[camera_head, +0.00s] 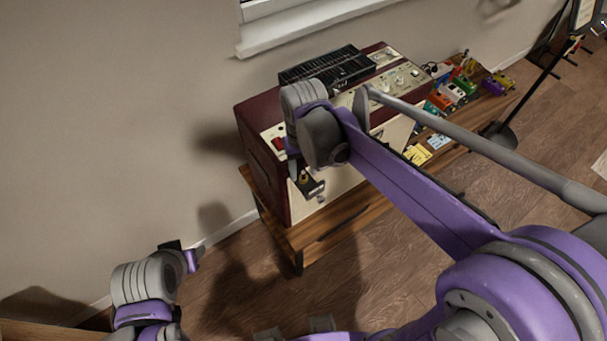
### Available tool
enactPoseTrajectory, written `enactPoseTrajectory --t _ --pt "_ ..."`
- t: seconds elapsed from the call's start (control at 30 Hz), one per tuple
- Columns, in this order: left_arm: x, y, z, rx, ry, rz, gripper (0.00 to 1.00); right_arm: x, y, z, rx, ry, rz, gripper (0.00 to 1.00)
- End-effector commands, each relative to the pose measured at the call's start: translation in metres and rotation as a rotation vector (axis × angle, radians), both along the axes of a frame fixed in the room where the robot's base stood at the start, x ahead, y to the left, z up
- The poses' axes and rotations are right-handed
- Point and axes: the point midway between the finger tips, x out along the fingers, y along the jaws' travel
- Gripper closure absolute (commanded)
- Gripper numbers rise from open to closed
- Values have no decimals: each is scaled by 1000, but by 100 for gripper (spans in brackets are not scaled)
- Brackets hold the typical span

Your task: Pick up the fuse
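I cannot make out a fuse in the head view; it may be hidden or too small. The maroon amplifier (262,180) with a cream front stands on a wooden bench (345,216). My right gripper (312,188) points down in front of the left part of the amplifier's front. Its fingers are small and dark, and I cannot tell whether they are open or hold anything. My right arm hides much of the amplifier's front. My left gripper (184,252) is low at the left, away from the bench, and its fingers are not clear.
A black slatted unit (318,65) lies on top of the amplifier. Several coloured pedals (455,93) and yellow notes (418,154) are on the bench to the right. A dark stand (545,75) rises at far right. The wooden floor in front is clear.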

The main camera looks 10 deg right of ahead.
Motion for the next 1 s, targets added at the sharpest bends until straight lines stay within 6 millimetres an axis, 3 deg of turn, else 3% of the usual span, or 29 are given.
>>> enactPoseTrajectory --t 0.03,0.27,0.77,1.0 --pt "0 0 0 0 0 0 50 0 0 0 0 0 0 61" --pt "0 0 0 0 0 0 50 0 0 0 0 0 0 100" --pt "0 0 0 0 0 0 50 0 0 3 0 0 0 100" --pt "1 0 3 0 -2 0 50 0 0 31 0 0 0 100"
